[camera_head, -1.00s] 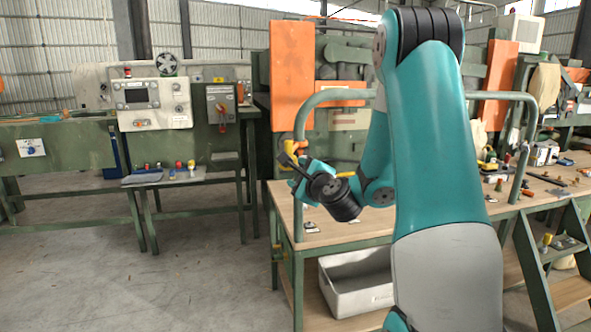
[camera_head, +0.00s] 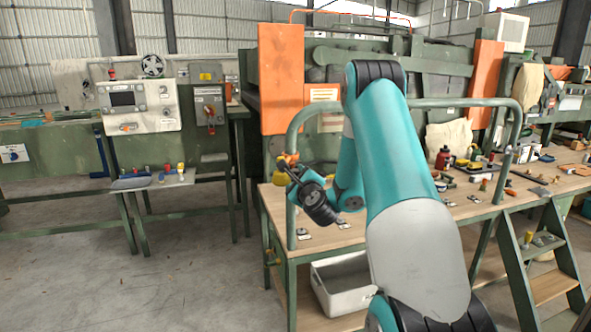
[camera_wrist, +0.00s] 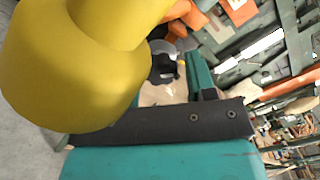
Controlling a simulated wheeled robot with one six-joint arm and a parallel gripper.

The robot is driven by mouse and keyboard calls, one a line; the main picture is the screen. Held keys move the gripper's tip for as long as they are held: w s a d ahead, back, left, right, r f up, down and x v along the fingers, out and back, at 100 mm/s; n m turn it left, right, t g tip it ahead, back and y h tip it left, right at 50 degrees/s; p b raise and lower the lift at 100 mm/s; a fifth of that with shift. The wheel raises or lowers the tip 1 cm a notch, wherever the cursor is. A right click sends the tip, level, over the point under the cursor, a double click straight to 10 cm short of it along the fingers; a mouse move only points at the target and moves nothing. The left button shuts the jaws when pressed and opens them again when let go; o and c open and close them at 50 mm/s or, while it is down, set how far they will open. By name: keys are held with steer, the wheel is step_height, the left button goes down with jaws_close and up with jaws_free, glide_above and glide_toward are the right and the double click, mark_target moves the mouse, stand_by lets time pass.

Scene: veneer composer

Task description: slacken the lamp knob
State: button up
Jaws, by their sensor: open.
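A large smooth yellow knob-like part (camera_wrist: 75,75) with a thick yellow stem fills the upper left of the wrist view. It is very close to the camera and covers part of my gripper's black-padded teal jaw. I take it for the lamp knob, but no lamp is clearly seen. In the head view a small orange-yellow fitting (camera_head: 288,158) sits on the left upright of the green rail. My gripper (camera_head: 290,174) is open right beside this fitting. It is too small there to tell whether they touch or whether the knob lies between the jaws.
The green tubular rail (camera_head: 400,105) arches over the wooden bench (camera_head: 325,235), with my arm in front of it. Small parts lie on the bench. A grey bin (camera_head: 350,285) stands below. A control panel (camera_head: 140,108) stands at the left. The floor at front left is clear.

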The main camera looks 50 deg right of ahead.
steer(key=shift+f, duration=0.1)
stand_by(0.3)
steer(key=b+v, duration=0.2)
steer(key=b, duration=0.1)
steer(key=shift+s, duration=0.15)
stand_by(0.3)
steer(key=shift+p+x, duration=1.2)
steer(key=shift+p, duration=0.35)
steer(key=shift+c, duration=0.2)
